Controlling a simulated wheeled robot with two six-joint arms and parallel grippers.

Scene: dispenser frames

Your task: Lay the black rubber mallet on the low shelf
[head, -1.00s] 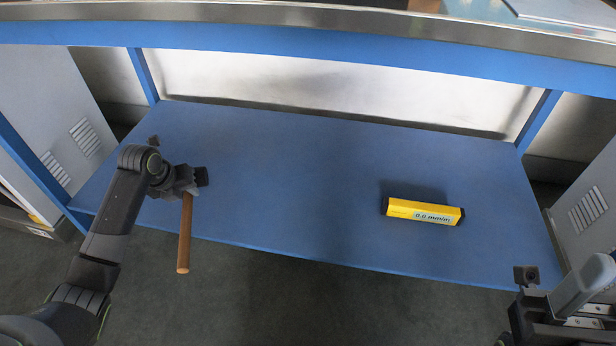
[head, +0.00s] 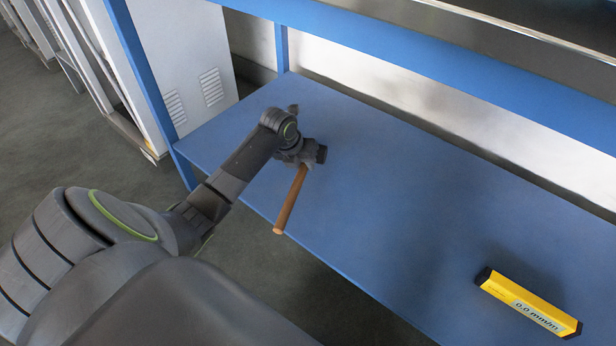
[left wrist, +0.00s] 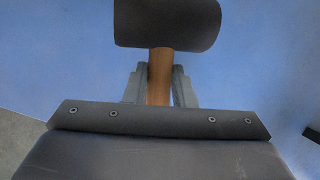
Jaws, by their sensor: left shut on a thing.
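The rubber mallet has a black head (left wrist: 167,22) and a brown wooden handle (head: 291,200). My left gripper (head: 303,160) is shut on the handle just below the head, with one finger on each side in the left wrist view (left wrist: 160,88). The mallet is over the left part of the blue low shelf (head: 400,215). The handle's end reaches toward the shelf's front edge. I cannot tell whether the mallet touches the shelf. In the head view the gripper and wrist hide part of the mallet. My right gripper is out of view.
A yellow digital level (head: 528,304) lies on the shelf at the right. The shelf between it and the mallet is clear. A blue post (head: 147,80) stands at the shelf's left end, beside a grey vented cabinet (head: 185,60). A metal-edged upper bench (head: 500,30) overhangs the back.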

